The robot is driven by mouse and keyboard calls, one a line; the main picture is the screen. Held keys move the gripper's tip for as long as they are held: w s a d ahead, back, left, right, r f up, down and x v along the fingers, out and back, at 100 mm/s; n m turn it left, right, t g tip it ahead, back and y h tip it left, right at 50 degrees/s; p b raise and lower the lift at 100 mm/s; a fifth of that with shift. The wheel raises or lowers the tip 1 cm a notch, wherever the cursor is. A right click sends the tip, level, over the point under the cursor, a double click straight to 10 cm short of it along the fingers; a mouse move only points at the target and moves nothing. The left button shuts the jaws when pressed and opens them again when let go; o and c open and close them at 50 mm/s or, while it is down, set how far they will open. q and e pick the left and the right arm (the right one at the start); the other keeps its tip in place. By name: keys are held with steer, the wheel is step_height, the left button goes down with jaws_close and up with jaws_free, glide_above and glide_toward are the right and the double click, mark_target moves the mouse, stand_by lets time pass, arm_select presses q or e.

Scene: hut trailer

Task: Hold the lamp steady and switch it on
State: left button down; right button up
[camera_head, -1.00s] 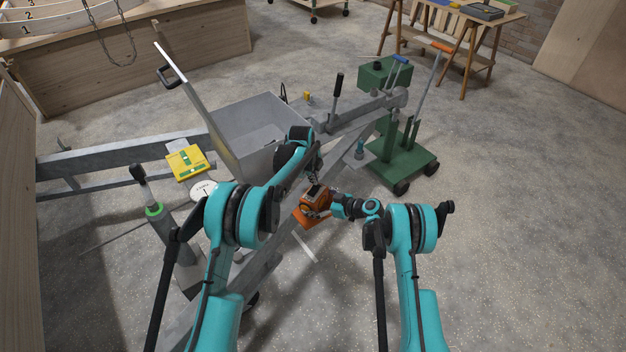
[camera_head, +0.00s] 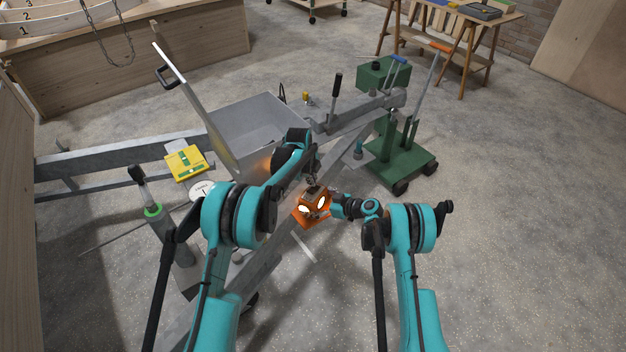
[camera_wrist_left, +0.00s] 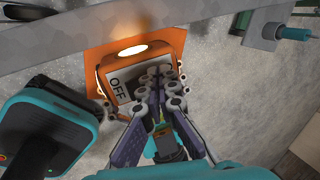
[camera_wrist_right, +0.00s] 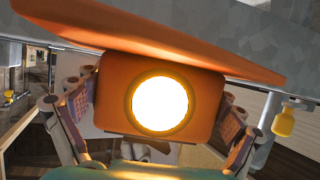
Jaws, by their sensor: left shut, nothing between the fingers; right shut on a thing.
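The orange lamp (camera_head: 314,203) stands on the grey beam of the trailer, and its lights glow. The right wrist view shows one round bright light (camera_wrist_right: 160,104) from close up. My right gripper (camera_wrist_right: 160,125) is shut on the lamp, one finger on each side of its body. My left gripper (camera_wrist_left: 157,82) is shut and empty, its fingertips at the lamp's switch panel. A white plate marked OFF (camera_wrist_left: 120,85) shows beside those fingertips. The fingers partly hide the switch, so its lever position cannot be told.
A grey metal box (camera_head: 262,130) stands behind the lamp. A green wheeled stand (camera_head: 400,160) is to the right. A yellow case (camera_head: 186,162) and a jack-like post with a green ring (camera_head: 153,210) are on the left. The floor at right is clear.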

arm_select(q)
step_height(320, 180, up, 14)
stand_by(0.6)
arm_select(e)
steer(key=o, duration=1)
